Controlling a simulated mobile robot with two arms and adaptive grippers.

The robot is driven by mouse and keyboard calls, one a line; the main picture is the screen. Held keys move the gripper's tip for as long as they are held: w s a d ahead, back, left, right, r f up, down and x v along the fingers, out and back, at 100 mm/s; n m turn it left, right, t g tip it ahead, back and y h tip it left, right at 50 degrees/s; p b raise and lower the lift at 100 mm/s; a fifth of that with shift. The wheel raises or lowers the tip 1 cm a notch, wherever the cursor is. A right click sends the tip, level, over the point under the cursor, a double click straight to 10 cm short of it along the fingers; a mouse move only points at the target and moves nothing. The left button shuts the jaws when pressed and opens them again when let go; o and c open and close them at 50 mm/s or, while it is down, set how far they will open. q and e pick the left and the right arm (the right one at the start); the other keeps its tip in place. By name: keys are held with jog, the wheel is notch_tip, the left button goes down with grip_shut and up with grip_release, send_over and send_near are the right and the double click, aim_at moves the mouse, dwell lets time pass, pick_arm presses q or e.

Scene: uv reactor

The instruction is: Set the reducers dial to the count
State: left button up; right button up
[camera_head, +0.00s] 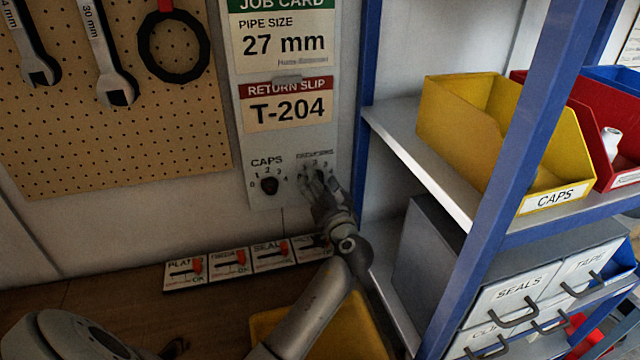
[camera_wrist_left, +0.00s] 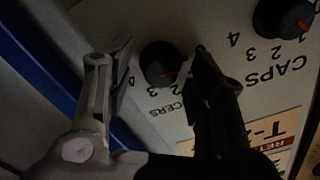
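The reducers dial is a round black knob with a red mark on the white wall panel (camera_head: 300,135). My left gripper (camera_head: 316,178) covers the dial in the head view. In the wrist view my left gripper (camera_wrist_left: 160,70) is open, with gaps between the dial and both fingers. My right gripper is not in view.
The caps dial (camera_head: 269,185) is left of my gripper. A blue-framed shelf (camera_head: 410,150) with a yellow caps bin (camera_head: 470,120) stands close on the right. Small slider panels (camera_head: 229,262) lie below. Wrenches (camera_head: 105,60) hang on the pegboard (camera_head: 150,140).

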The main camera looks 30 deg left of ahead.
pick_arm(q)
jog(key=c, duration=0.7)
jog(key=shift+c, duration=1.4)
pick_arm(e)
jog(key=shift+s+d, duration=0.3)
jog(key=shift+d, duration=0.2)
pick_arm(q)
jog(key=shift+m, duration=0.3)
jog(key=shift+d+m+p, duration=0.1)
jog(key=shift+m+p, duration=0.9)
jog(key=shift+m, duration=2.5)
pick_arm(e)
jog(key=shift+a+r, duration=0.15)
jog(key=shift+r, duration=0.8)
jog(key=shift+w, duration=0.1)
